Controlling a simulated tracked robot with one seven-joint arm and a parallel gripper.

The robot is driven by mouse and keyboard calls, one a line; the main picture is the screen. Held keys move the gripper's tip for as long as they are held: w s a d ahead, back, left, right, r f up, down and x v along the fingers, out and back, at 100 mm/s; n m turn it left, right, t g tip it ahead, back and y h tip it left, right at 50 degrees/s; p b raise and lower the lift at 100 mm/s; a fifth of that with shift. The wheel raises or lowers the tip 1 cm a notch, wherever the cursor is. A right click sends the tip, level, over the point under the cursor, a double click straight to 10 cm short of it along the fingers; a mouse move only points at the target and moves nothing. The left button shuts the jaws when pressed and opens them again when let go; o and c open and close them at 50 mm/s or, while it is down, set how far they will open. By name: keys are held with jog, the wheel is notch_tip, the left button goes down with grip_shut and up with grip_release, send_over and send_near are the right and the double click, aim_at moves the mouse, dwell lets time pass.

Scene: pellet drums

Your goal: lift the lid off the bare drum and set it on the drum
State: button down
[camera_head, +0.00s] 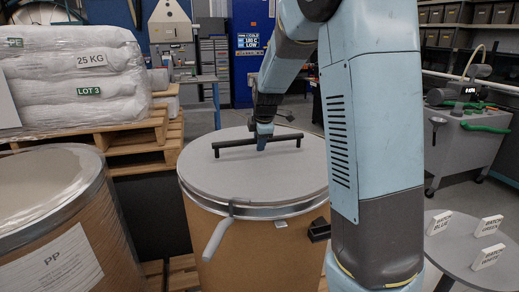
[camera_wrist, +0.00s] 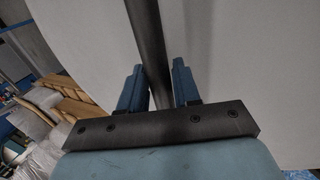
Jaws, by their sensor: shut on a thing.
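A grey round lid (camera_head: 265,180) with a black bar handle (camera_head: 232,146) lies level on top of a brown drum (camera_head: 265,255) in the middle of the head view. A metal ring (camera_head: 290,211) runs round the drum's top, and its lever (camera_head: 216,240) hangs outward at the front. My gripper (camera_head: 263,136) reaches down to the middle of the handle and is shut on it. In the wrist view the handle (camera_wrist: 148,40) runs between the two blue fingers of my gripper (camera_wrist: 158,72), with the pale lid (camera_wrist: 220,50) behind. I see no clear gap between lid and drum.
Another brown drum (camera_head: 60,250), labelled PP, stands close at the left. White sacks (camera_head: 70,75) lie on wooden pallets (camera_head: 130,140) behind it. A round grey table (camera_head: 470,265) with small labelled blocks stands at the lower right. A grey bench (camera_head: 470,145) is further back.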

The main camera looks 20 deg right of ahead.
jog(key=shift+r, duration=0.25)
jog(key=shift+r, duration=0.25)
notch_tip(320, 180, up, 2)
jog(key=shift+r, duration=0.15)
jog(key=s+d+r, duration=0.2)
jog(key=s+r, duration=1.1)
jog(key=shift+s+d, duration=0.25)
jog(key=shift+s, duration=0.15)
dwell(0.5)
